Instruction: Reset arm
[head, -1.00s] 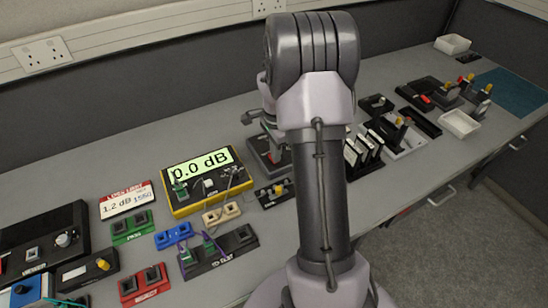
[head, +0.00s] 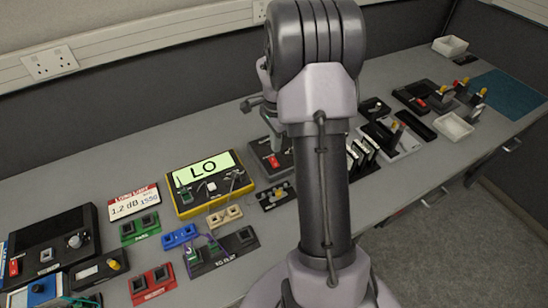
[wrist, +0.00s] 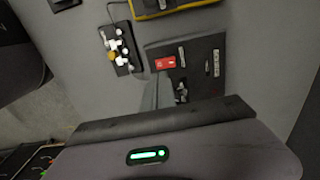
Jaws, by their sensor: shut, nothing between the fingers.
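My arm rises through the middle of the head view, its thick dark link upright and its grey elbow at the top. My gripper (wrist: 157,93) is mostly hidden behind the arm in the head view. In the wrist view its grey fingers show together above the dark housing with a green light, with nothing held.
The yellow meter (head: 209,205) reads LO. Coloured connector holders, including a red one (head: 152,284), stand at front left. Black racks and a white tray (head: 454,127) stand to the right. A wall closes the back; bare bench (head: 115,165) shows at back left.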

